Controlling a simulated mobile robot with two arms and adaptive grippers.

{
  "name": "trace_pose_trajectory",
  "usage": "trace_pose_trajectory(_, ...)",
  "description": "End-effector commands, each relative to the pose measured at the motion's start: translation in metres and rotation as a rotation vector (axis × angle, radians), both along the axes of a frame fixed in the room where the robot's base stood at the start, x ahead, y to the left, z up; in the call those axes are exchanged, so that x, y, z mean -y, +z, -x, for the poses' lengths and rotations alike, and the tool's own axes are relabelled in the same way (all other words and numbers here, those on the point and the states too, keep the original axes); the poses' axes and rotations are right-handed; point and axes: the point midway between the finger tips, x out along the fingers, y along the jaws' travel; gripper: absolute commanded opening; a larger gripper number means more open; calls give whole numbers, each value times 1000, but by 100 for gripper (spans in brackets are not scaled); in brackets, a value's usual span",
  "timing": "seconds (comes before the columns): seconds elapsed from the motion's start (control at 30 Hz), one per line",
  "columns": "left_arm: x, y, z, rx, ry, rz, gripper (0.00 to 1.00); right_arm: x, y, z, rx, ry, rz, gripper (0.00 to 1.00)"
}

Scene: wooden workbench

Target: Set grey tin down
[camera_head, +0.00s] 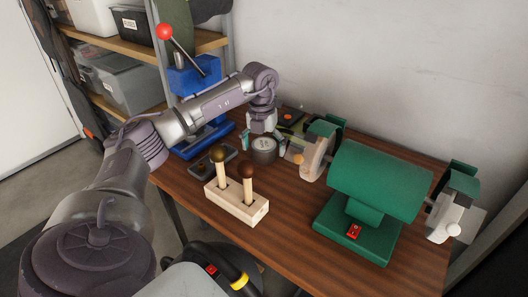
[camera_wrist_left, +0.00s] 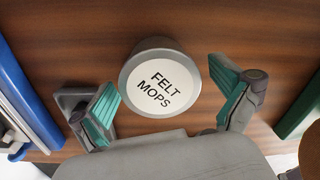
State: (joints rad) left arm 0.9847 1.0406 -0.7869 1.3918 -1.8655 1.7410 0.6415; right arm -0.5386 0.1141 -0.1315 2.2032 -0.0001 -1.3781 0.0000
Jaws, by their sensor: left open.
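My left gripper (camera_head: 262,135) is just above the tin. In the left wrist view, the fingers of my left gripper (camera_wrist_left: 167,98) are spread wide, one on each side of the lid, with gaps between them and the tin. My right gripper is in neither view.
A blue press (camera_head: 195,85) stands behind on the left. A pale wooden block (camera_head: 236,201) holding two knobbed handles is close in front of the tin, beside a small dark tray (camera_head: 212,164). A green grinding machine (camera_head: 375,185) fills the right side. Bare wood shows at the front.

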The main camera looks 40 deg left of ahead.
Motion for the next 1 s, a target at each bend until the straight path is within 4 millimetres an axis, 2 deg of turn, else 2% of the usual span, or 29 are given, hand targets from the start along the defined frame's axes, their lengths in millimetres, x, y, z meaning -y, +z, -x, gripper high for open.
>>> trace_pose_trajectory(0.07,0,0,0,0,0,0,97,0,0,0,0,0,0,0)
trace_pose_trajectory(0.47,0,1,0,0,-1,0,30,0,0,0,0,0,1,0)
trace_pose_trajectory(0.7,0,2,0,1,-1,0,29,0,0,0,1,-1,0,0)
trace_pose_trajectory(0.87,0,13,-1,3,-1,0,29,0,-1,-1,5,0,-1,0)
trace_pose_trajectory(1.0,0,37,-1,5,-1,0,29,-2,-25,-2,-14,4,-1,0)
